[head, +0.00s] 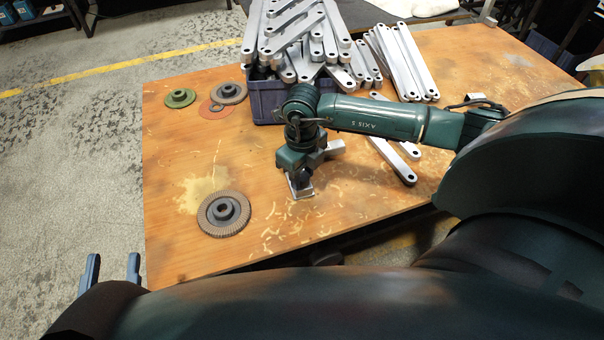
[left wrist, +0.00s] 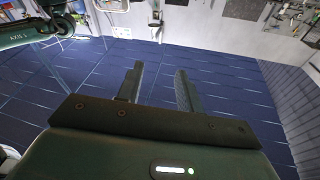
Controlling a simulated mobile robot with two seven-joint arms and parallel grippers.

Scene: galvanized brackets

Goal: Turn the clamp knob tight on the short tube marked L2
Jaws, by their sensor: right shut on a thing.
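My right gripper (head: 304,178) points down over the wooden table near its front edge. It is shut on a small grey metal piece (head: 302,192), mostly hidden by the gripper; I cannot tell whether it touches the table. My left gripper (head: 112,268) is off the table's front left corner, over the floor. In the left wrist view its two fingers (left wrist: 160,88) are apart with nothing between them. I cannot make out a clamp knob, a short tube or an L2 mark in either view.
The wooden table (head: 170,130) bears a blue crate (head: 264,111) heaped with galvanized bars (head: 298,30). More bars (head: 415,65) lie at the right. A grinding disc (head: 224,214) lies front left; smaller discs (head: 180,97) lie back left. Shavings litter the front.

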